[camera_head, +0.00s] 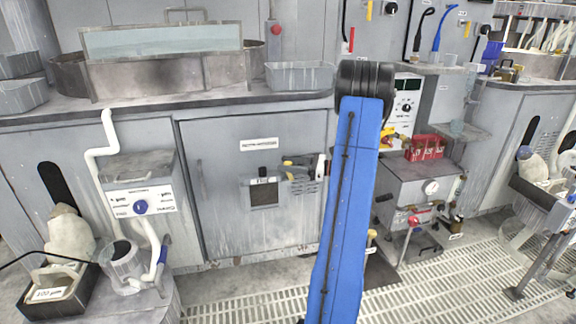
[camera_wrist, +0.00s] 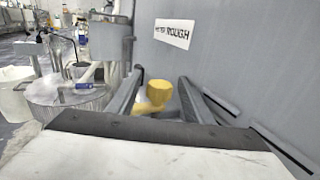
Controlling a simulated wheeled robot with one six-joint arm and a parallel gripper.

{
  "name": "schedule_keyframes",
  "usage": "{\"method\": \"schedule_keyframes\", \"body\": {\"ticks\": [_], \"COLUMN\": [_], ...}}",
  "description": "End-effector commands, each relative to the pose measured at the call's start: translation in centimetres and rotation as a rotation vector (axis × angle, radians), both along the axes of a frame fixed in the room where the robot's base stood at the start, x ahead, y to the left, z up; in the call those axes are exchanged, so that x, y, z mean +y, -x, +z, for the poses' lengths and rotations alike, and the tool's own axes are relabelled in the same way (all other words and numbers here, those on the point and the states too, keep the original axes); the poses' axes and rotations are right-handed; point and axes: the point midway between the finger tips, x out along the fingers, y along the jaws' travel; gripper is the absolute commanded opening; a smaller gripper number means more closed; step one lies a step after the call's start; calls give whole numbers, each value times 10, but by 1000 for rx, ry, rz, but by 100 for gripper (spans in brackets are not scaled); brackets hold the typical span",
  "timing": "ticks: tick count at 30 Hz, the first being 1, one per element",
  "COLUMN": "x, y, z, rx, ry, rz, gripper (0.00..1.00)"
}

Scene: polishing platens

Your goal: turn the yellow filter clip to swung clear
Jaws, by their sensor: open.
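The yellow filter clip (camera_wrist: 158,92) shows in the wrist view as a rounded knob on a yellow arm, in front of the grey cabinet panel. My gripper (camera_wrist: 160,95) is open, with one dark finger on each side of the clip. I cannot tell whether either finger touches it. The lower part of the clip is hidden behind my gripper's body. In the head view the clip (camera_head: 287,162) is a small yellow piece on the cabinet front, below a white label. My gripper (camera_head: 296,168) is beside it, partly hidden by my blue arm link.
The cabinet panel (camera_head: 215,190) runs close along my gripper. A small dark-framed window (camera_head: 264,194) is below and left of the clip. Grated floor (camera_head: 440,280) lies in front.

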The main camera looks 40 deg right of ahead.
Motion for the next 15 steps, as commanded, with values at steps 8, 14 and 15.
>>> {"method": "schedule_keyframes", "body": {"ticks": [8, 14, 15], "x": [-11, -32, -36], "y": [15, 46, 53], "z": [0, -1, -1], "rx": [0, 1, 1], "ry": [0, 1, 0], "rz": [-4, -4, -4], "gripper": [47, 47, 47]}}
